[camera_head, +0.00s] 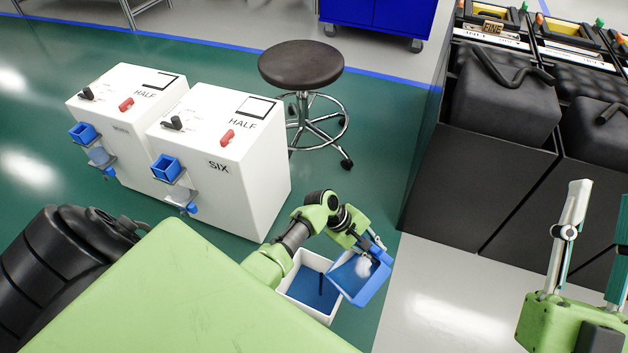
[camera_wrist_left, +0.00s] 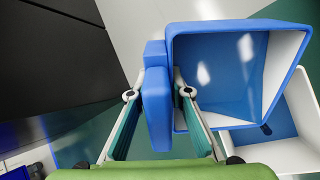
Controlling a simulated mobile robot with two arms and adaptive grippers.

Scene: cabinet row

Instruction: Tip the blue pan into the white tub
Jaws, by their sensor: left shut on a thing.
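The blue pan (camera_head: 375,287) is in my left gripper (camera_head: 377,247). In the left wrist view the fingers (camera_wrist_left: 160,92) are shut on the pan's blue handle block (camera_wrist_left: 155,75). The pan (camera_wrist_left: 225,75) is tilted, over the right side of the white tub (camera_head: 328,318). Its inside shows pale bright patches; I cannot tell whether they are contents or reflections. The tub stands low, with a blue inside and a dark upright mark; part of it also shows in the left wrist view (camera_wrist_left: 295,150). My right gripper (camera_head: 601,195) is open and empty at the right edge.
Two white boxes labelled HALF (camera_head: 130,110) and (camera_head: 225,140), with blue spouts, stand left of the tub. A round stool (camera_head: 300,65) stands behind. Black bins (camera_head: 500,110) line the right.

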